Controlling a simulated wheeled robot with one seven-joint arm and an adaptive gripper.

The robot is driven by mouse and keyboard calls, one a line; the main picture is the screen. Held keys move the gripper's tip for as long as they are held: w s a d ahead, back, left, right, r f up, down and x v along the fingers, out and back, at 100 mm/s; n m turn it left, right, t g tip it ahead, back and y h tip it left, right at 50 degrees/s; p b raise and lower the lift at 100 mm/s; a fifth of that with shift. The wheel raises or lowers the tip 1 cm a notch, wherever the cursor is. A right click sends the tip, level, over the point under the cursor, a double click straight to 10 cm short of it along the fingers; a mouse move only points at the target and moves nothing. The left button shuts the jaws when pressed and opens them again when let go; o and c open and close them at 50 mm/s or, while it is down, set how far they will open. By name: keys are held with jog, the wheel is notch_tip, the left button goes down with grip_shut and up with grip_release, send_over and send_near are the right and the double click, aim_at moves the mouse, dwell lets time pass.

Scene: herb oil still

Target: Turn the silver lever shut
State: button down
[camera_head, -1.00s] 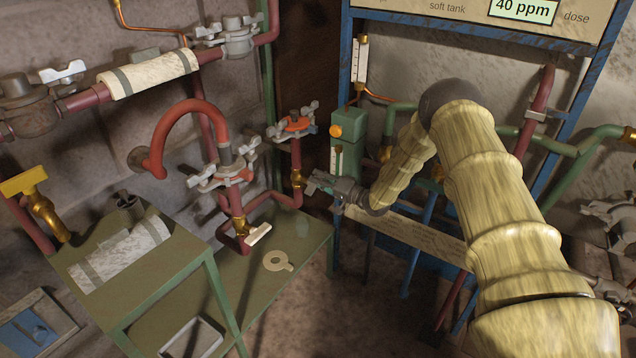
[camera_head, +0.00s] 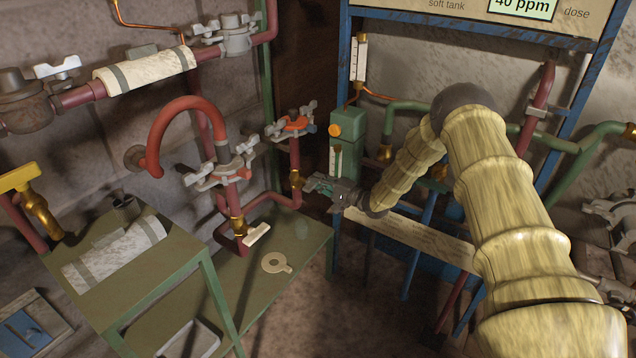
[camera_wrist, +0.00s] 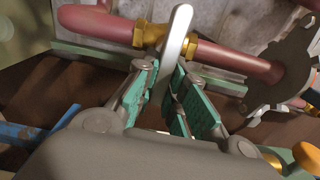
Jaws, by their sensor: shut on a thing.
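The silver lever (camera_wrist: 178,35) shows in the wrist view as a smooth, round-ended bar. It lies across a brass valve body (camera_wrist: 150,34) on a red pipe. My gripper (camera_wrist: 168,76) is shut on the lever, with its green pads on either side of it and the rounded end standing out beyond the fingertips. In the head view my gripper (camera_head: 318,185) is just right of the brass valve (camera_head: 296,180) on the upright red pipe. The lever cannot be made out clearly there.
A flanged joint with an orange disc (camera_head: 294,123) sits above the valve. A green dosing box (camera_head: 347,125) and blue frame (camera_head: 345,60) stand close to my gripper.

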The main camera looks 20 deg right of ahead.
jog(key=shift+f, duration=0.1)
jog(key=c, duration=1.5)
grip_release()
jog(key=shift+d, duration=0.1)
jog(key=shift+n, duration=0.3)
